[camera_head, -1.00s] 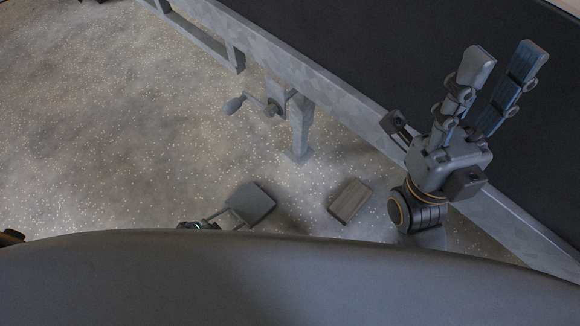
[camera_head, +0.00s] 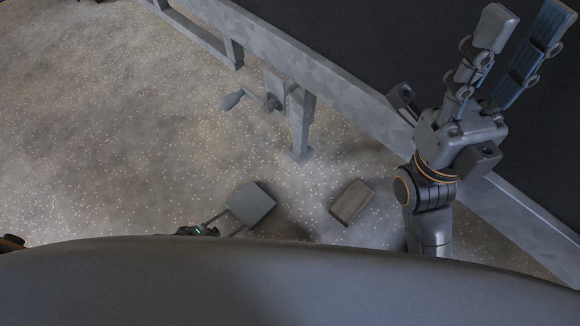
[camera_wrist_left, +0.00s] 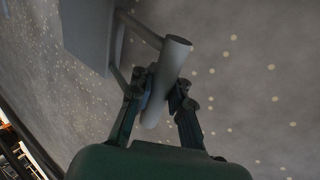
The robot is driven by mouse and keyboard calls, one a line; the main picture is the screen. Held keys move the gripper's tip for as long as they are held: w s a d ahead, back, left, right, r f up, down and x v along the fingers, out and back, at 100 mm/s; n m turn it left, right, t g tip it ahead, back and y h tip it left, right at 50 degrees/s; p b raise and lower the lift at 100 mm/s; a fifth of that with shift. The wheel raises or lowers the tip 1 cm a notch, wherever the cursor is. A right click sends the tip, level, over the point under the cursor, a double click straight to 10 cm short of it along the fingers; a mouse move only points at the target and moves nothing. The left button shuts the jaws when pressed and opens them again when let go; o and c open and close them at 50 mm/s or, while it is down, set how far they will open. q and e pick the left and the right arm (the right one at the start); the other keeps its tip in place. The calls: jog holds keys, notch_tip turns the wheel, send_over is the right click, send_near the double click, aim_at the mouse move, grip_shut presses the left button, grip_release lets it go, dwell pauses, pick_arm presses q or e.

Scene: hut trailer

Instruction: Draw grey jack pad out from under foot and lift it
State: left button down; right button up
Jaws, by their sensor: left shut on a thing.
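The grey jack pad (camera_head: 250,204) is a flat square plate with a looped handle, at the lower middle of the head view, clear of the foot (camera_head: 299,155). My left gripper (camera_head: 210,230) is mostly hidden behind my body's edge. In the left wrist view, my left gripper (camera_wrist_left: 160,88) is shut on the round bar of the handle (camera_wrist_left: 170,65), and the pad (camera_wrist_left: 88,32) extends to the upper left. I cannot tell the pad's height above the floor. My right gripper (camera_head: 524,20) is open and empty, fingers upward, at the upper right.
The jack leg (camera_head: 301,115) with a crank (camera_head: 250,98) stands under the trailer's frame rail (camera_head: 345,92). A brown wooden block (camera_head: 351,201) lies right of the pad. The speckled floor (camera_head: 120,130) to the left is clear.

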pick_arm(q)
jog(key=c, duration=1.2)
grip_release()
jog(key=shift+f, duration=0.1)
jog(key=shift+o, duration=0.2)
jog(key=v, duration=1.2)
